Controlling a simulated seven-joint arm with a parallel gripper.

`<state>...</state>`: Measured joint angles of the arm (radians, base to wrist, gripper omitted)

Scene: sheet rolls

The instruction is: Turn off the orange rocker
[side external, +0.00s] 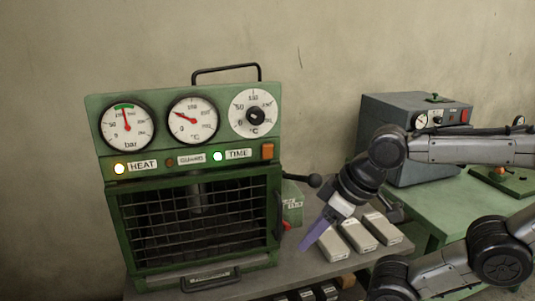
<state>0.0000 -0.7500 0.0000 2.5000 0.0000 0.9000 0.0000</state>
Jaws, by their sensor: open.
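The orange rocker (267,151) sits at the right end of the label strip on the green machine (92,128), just right of the TIME label. Its tilt is too small to make out. My gripper (311,240) has purple fingers that point down and left. It is to the right of the machine and lower than the rocker, clear of it. It is open, and nothing shows between its fingers.
A black-knobbed lever (314,180) juts from the machine's right side. Pale blocks (358,234) lie on the bench below my gripper. A grey box (385,115) stands behind.

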